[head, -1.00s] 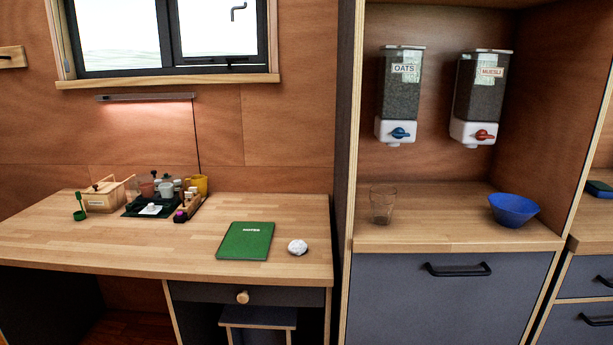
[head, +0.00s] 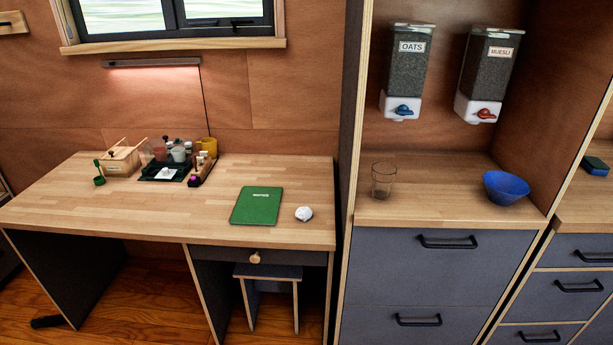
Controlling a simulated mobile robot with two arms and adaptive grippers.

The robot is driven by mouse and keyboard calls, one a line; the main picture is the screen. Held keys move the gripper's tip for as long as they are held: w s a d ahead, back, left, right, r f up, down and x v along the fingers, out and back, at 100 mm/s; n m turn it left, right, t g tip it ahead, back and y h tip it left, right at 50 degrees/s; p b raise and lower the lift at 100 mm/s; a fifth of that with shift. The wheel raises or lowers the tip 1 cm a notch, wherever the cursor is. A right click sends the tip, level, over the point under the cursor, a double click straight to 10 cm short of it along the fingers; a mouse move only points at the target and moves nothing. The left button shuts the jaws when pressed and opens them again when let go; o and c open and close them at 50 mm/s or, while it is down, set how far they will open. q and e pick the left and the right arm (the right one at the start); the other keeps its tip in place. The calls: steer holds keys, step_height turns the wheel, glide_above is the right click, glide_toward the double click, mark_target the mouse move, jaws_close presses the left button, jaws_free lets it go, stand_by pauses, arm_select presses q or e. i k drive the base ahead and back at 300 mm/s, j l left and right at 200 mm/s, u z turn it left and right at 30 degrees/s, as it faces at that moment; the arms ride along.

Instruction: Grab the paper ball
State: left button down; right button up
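A small white crumpled paper ball (head: 304,213) lies on the wooden desk (head: 130,214), near its right end. It sits just right of a green notebook (head: 257,206), with a small gap between them. Neither of my grippers shows in the head view.
A box (head: 121,160), dark tray (head: 166,174) and yellow mug (head: 207,146) stand at the desk's back left. A stool (head: 268,273) is under the desk. A tall cabinet panel (head: 350,130) rises right of the desk. A glass (head: 382,182) and blue bowl (head: 505,188) stand on the counter.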

mark_target(304, 213)
steer(key=i+j+z, duration=0.1)
steer(key=j, duration=0.35)
steer(key=i+j+z, duration=0.15)
steer(key=j, duration=0.3)
steer(key=i+j+z, duration=0.1)
steer(key=j, duration=0.35)
steer(key=i+j+z, duration=0.1)
steer(key=j, duration=0.4)
steer(key=i+j+z, duration=0.15)
steer(key=j, duration=0.3)
steer(key=i, duration=0.05)
